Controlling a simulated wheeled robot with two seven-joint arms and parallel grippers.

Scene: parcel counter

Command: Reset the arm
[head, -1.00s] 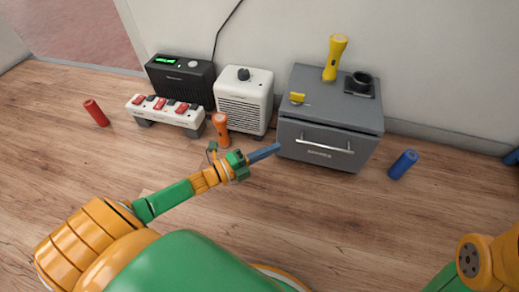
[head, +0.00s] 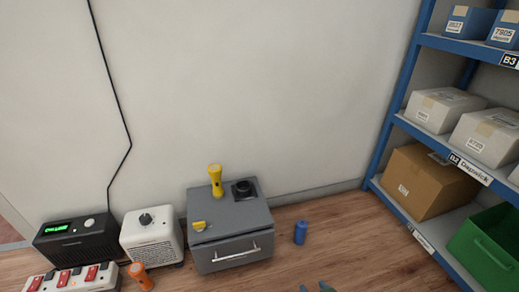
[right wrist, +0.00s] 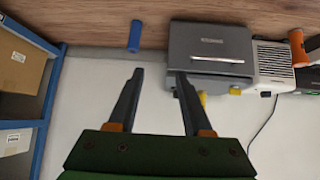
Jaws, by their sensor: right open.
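The tips of my right gripper (head: 320,288) just show at the bottom edge of the head view, in front of the blue cylinder (head: 300,232). In the right wrist view my right gripper (right wrist: 160,74) is open, with nothing between its two dark fingers. That view looks upside down, and the grey box with a handle (right wrist: 212,42) shows beyond the fingers. My left gripper is not in view.
A blue shelf rack (head: 392,120) with cartons stands at the right. The yellow flashlight (head: 215,180) stands on the grey box. A white heater-like box (head: 152,240), black radio (head: 76,243), power strip (head: 75,281) and orange flashlight (head: 140,276) are left. Floor right of the blue cylinder is clear.

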